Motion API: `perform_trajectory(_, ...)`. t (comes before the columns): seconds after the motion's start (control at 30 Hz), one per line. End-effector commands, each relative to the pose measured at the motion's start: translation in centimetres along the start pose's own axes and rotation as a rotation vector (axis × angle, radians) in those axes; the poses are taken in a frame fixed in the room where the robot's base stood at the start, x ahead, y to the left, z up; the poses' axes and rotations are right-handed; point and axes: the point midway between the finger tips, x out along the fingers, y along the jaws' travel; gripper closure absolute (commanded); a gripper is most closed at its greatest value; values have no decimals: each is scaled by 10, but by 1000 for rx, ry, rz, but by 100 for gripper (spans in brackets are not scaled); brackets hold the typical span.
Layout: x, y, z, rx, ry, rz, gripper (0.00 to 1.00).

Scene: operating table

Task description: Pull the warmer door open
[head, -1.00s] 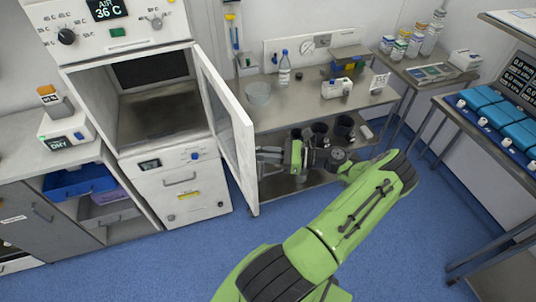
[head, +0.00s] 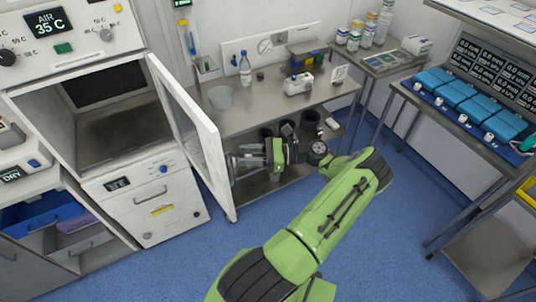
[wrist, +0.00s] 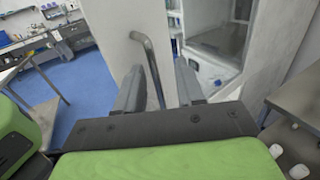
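The warmer door (head: 190,122) is a white framed panel with a glass pane, standing swung well out from the warmer cabinet (head: 150,202). The warmer's chamber (head: 120,130) is exposed. My gripper (head: 238,162) is at the outer side of the door, near its free edge. In the wrist view my gripper's two fingers (wrist: 159,85) are apart. The bent metal door handle (wrist: 149,62) runs down between them, with gaps visible on both sides. The handle's lower end is hidden behind the gripper body. The door's pale outer face (wrist: 122,38) is ahead.
A steel bench (head: 262,112) with a bottle (head: 245,70) and a bowl stands behind the door and my gripper. Dark pots sit on its lower shelf. A table with blue packs (head: 470,95) is at the right. Blue floor (head: 385,235) is free in front.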

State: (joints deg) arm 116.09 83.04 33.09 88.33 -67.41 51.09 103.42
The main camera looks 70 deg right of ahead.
Motion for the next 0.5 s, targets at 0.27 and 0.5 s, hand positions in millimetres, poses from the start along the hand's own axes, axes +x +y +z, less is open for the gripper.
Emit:
perform_trajectory(0.27,-78,-1,-5,-4,-4,-7,62)
perform_trajectory(0.5,-111,0,-3,-2,-1,-3,62)
